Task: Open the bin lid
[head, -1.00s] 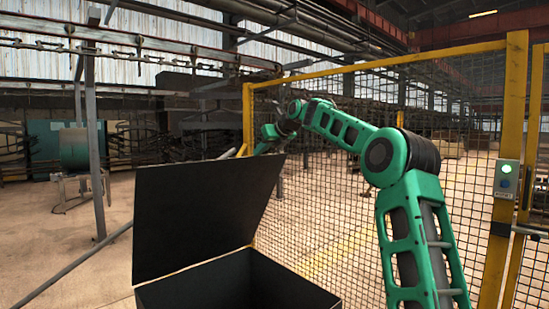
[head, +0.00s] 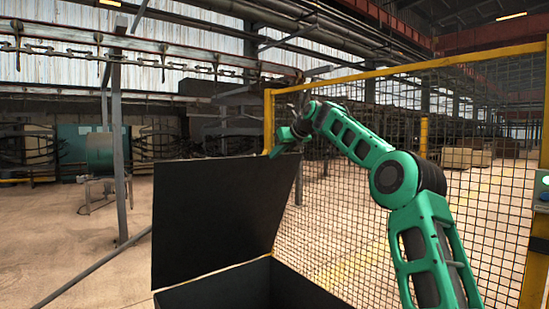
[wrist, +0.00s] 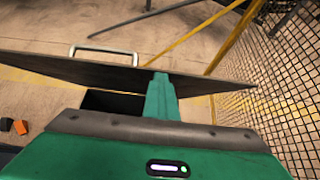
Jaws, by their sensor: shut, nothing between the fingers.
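The bin (head: 215,290) is a black box at the bottom of the head view, with a dark opening showing. Its black lid (head: 215,205) stands raised at a steep tilt, hinged along one edge of the box. In the wrist view the lid (wrist: 70,68) shows nearly edge-on, with a pale handle (wrist: 104,50) beyond it. My gripper (head: 280,145) is at the lid's upper right edge in the head view, its tip partly hidden. In the wrist view my gripper (wrist: 161,84) is shut, holding nothing, and overlaps the lid's edge; contact is unclear.
A yellow-framed mesh fence (head: 380,200) runs close behind and right of the bin. A grey post (head: 118,140) and a rack with a drum (head: 100,155) stand at left. Small orange and black blocks (wrist: 20,127) lie on the floor. The floor at left is mostly clear.

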